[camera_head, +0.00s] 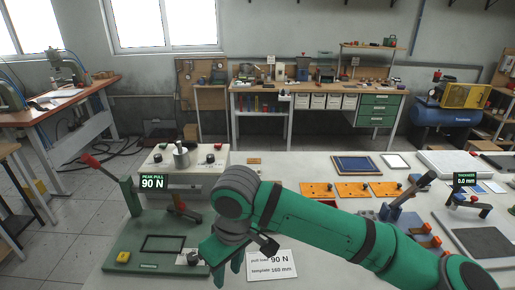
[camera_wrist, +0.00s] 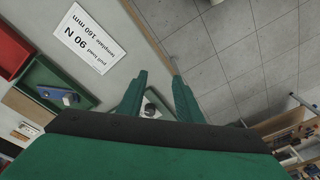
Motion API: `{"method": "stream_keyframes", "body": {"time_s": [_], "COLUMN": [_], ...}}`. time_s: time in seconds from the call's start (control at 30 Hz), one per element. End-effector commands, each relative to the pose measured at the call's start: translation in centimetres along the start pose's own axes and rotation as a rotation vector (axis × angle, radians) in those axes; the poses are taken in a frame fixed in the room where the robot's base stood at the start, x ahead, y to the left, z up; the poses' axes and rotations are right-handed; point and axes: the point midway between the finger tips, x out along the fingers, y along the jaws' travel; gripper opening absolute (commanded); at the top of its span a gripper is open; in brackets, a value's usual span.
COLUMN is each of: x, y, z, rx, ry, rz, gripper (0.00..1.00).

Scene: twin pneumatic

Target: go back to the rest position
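My green arm reaches in from the right in the head view and ends in my gripper (camera_head: 228,268), low over the front of the table. In the wrist view my gripper (camera_wrist: 159,76) has its two green fingers apart, with nothing held between them. A small round dark-and-metal knob (camera_wrist: 150,109) shows below and between the fingers, apart from them as far as I can tell. In the head view a green press fixture (camera_head: 120,240) with a red-tipped lever (camera_head: 90,160) stands just left of my gripper.
A white card (camera_head: 285,268) reading 90 N and 160 mm lies right of my gripper. A grey control box (camera_head: 160,158) stands behind the fixture. Orange plates (camera_head: 353,189) and a lever tool (camera_head: 403,198) lie behind my arm. The wrist view shows bare floor (camera_wrist: 240,45) beyond the table edge.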

Motion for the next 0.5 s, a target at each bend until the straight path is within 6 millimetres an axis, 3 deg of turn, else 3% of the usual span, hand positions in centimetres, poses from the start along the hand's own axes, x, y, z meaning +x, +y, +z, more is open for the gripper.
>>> {"method": "stream_keyframes", "body": {"time_s": [0.27,0.5], "x": [0.7,0.4], "y": [-2.7,-7.5], "z": [-4.0,-10.3], "rx": [-0.034,-0.076], "ry": [0.174,0.439], "rz": [-0.09,-0.23], "gripper": [0.32,0.32]}}
